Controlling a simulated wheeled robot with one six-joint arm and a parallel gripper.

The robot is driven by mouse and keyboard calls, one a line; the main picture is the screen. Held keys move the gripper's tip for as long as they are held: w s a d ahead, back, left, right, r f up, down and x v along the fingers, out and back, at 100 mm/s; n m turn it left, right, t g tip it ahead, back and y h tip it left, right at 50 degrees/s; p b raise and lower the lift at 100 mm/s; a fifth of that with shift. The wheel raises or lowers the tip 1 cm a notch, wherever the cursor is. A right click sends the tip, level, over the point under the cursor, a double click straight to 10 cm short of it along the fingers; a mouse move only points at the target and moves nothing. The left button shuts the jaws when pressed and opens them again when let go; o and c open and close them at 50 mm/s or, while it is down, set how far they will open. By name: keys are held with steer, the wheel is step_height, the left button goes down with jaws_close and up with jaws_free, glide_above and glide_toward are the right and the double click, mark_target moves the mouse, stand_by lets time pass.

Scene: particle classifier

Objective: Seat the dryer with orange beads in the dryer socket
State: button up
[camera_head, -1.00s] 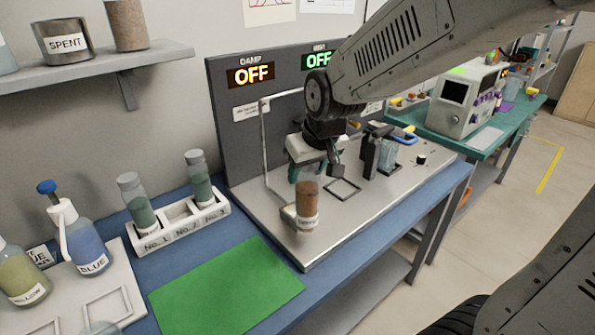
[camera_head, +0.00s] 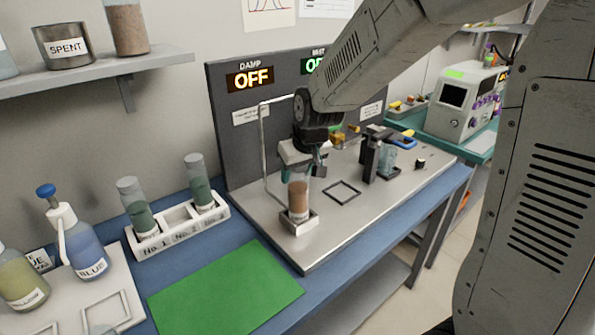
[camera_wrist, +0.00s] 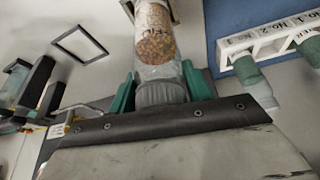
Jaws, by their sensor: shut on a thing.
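The dryer with orange beads (camera_head: 298,197) is a clear upright tube with a label low on its side. Its lower end is at the dryer socket (camera_head: 301,222), a small square holder on the metal bench plate; whether it is fully down I cannot tell. My gripper (camera_head: 301,165) is shut on the dryer's upper end. In the wrist view the beads in the dryer (camera_wrist: 154,38) show between the green fingers of my gripper (camera_wrist: 157,92), and part of the socket frame shows at the top edge.
An empty square outline (camera_head: 343,192) and a black clamp-like fixture (camera_head: 372,155) lie right of the socket. A bent metal rod (camera_head: 264,150) stands behind it. A white rack (camera_head: 178,226) with two green-filled tubes and a green mat (camera_head: 225,290) are at left.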

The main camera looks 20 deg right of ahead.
steer(key=shift+f, duration=0.1)
steer(key=o, duration=1.5)
steer(key=shift+o, duration=0.2)
steer(key=shift+r, duration=0.25)
steer(key=a+v, duration=0.1)
steer(key=v, duration=1.1)
steer(key=s+d+g, duration=0.1)
steer(key=s, duration=1.2)
steer(key=s+d+f+m+g, duration=0.1)
steer(key=s+d+g, duration=0.1)
steer(key=s, duration=1.1)
steer(key=shift+d+f+m+h, duration=0.25)
steer(key=shift+d+m+h, duration=0.05)
